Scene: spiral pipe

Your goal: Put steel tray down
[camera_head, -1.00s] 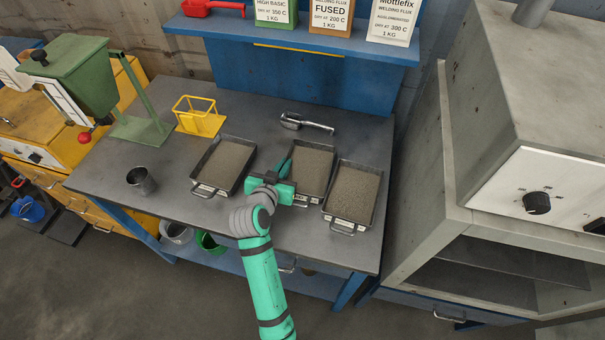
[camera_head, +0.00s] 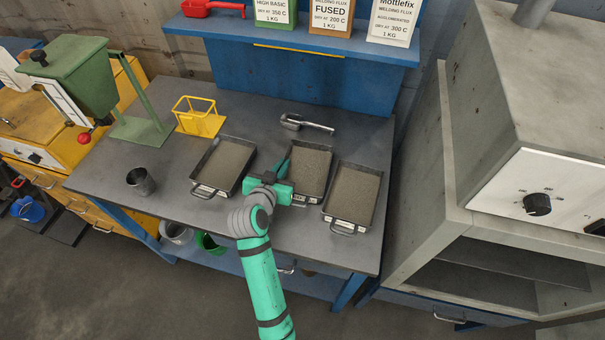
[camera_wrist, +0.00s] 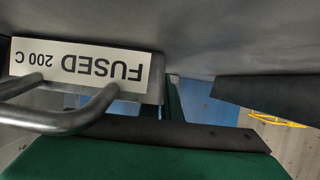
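Three dark steel trays of grey granules sit on the grey table: left tray (camera_head: 200,158), middle tray (camera_head: 329,168) and right tray (camera_head: 377,196). My gripper (camera_head: 279,180) is at the front left corner of the middle tray and hides part of it. In the wrist view, a white label (camera_wrist: 85,68) reads "FUSED 200 C" upside down, with the tray's metal handle (camera_wrist: 60,118) close in front of it. Dark finger parts (camera_wrist: 180,136) lie beside the handle and under the tray front. Whether they close on anything is unclear. The middle tray looks level with the others.
A blue shelf (camera_head: 290,36) is behind, and a grey oven (camera_head: 440,190) is close at right.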

